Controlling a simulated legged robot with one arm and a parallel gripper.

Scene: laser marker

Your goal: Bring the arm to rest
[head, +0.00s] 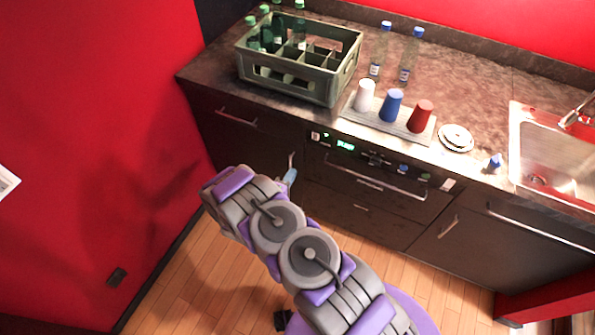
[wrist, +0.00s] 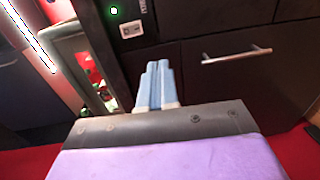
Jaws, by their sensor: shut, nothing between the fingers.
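My arm is raised in front of the kitchen cabinets in the head view, with its links over the wooden floor. My gripper (wrist: 155,84) shows in the wrist view as two light blue fingers lying side by side, shut with nothing between them. In the head view a small part of the gripper (head: 290,176) shows past the arm, in front of the dark cabinet fronts and below the countertop. The rest of it is hidden by the arm. The fingers appear apart from the cabinet handles.
The countertop (head: 475,85) bears a green bottle crate (head: 290,78), two clear bottles, a tray with white, blue and red cups, and stacked plates (head: 456,138). A sink (head: 550,165) is at right. An oven (head: 370,170) is below the counter. A red wall (head: 90,120) stands left.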

